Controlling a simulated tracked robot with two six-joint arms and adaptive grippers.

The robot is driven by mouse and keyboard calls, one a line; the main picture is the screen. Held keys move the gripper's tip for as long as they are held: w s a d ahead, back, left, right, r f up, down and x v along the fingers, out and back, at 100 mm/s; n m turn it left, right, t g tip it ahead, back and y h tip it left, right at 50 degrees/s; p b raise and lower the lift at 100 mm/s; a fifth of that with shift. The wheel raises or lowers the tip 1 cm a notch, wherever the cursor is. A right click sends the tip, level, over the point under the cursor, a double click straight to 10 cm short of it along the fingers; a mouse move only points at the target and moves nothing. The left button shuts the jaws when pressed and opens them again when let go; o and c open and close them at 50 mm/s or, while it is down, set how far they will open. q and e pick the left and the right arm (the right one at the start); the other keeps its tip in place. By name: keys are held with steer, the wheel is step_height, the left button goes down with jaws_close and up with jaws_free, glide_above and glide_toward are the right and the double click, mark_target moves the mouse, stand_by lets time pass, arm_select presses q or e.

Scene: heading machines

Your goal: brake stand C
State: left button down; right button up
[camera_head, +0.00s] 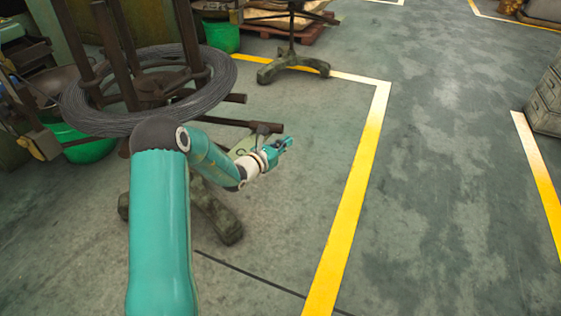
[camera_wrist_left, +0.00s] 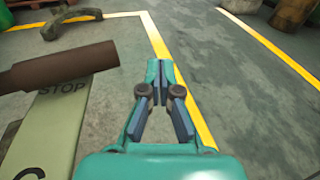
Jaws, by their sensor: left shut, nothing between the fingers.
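Stand C carries a grey wire coil (camera_head: 222,85) around brown upright posts, and its dark cast foot (camera_head: 222,222) shows on the floor behind my left arm. A pale green plate (camera_wrist_left: 52,122) marked STOP and C is at the left of the left wrist view; it also shows, partly hidden by my arm, in the head view (camera_head: 241,147). A brown bar (camera_wrist_left: 65,68) crosses the plate's upper end. My left gripper (camera_head: 288,143) is shut and empty, to the right of the plate and apart from it. It also shows in the left wrist view (camera_wrist_left: 160,82).
Another stand's foot (camera_head: 292,66) is at the back, near a pallet with sacks (camera_head: 290,20). Green tubs (camera_head: 222,37) and machinery are at the left. Yellow floor lines (camera_head: 362,175) bound the area. Drawers (camera_head: 547,100) stand far right. The floor right of my gripper is clear.

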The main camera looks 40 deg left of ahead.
arm_select(q)
steer(key=s+d+r+p, duration=0.1)
steer(key=s+d+p, duration=0.1)
steer(key=s+d, duration=0.3)
steer(key=shift+s+d, duration=0.35)
steer(key=shift+s, duration=0.45)
